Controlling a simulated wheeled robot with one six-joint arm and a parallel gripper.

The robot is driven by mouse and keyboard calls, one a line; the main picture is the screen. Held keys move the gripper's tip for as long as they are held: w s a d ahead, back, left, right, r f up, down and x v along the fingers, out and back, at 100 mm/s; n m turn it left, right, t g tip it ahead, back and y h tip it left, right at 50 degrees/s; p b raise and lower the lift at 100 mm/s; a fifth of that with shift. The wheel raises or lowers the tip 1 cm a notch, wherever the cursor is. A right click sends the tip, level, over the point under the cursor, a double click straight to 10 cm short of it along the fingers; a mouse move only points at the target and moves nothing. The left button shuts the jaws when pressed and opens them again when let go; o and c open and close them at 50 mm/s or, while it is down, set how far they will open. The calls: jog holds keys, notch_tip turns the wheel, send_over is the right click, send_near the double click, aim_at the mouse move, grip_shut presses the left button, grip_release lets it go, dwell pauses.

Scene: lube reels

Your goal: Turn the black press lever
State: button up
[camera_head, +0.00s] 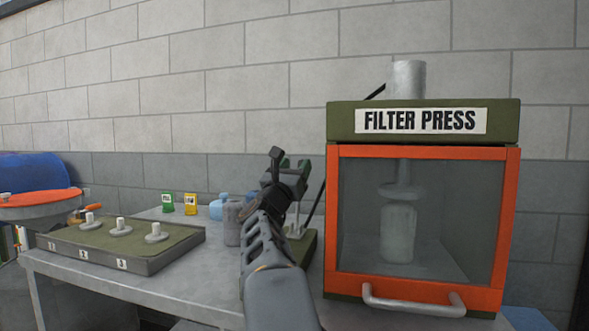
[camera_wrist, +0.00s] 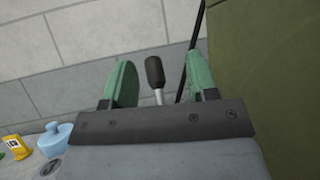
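The lever shows in the wrist view as a black grip (camera_wrist: 155,72) on a pale shaft, standing nearly upright. My gripper (camera_head: 294,166) has green fingers, also seen in the wrist view (camera_wrist: 161,68). They are spread apart, with the lever appearing in the gap between them and clear space on both sides. I see no contact; how far the lever lies beyond the fingertips is hard to tell. In the head view my arm and gripper hide most of that spot, left of the filter press (camera_head: 425,122), so I cannot pick out the lever there.
The press has an orange-framed glass door (camera_head: 334,210) and a grey handle (camera_head: 413,301), close on the right. A grey bench (camera_head: 130,279) holds a numbered tray (camera_head: 180,243), small yellow (camera_head: 190,204) and green (camera_head: 167,203) packs, and a blue jar (camera_wrist: 54,138). A block wall stands behind.

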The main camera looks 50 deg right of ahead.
jog(key=shift+f, duration=0.1)
jog(key=v, duration=0.7)
jog(key=shift+a+b, duration=0.2)
jog(key=shift+b, duration=0.2)
dwell(0.3)
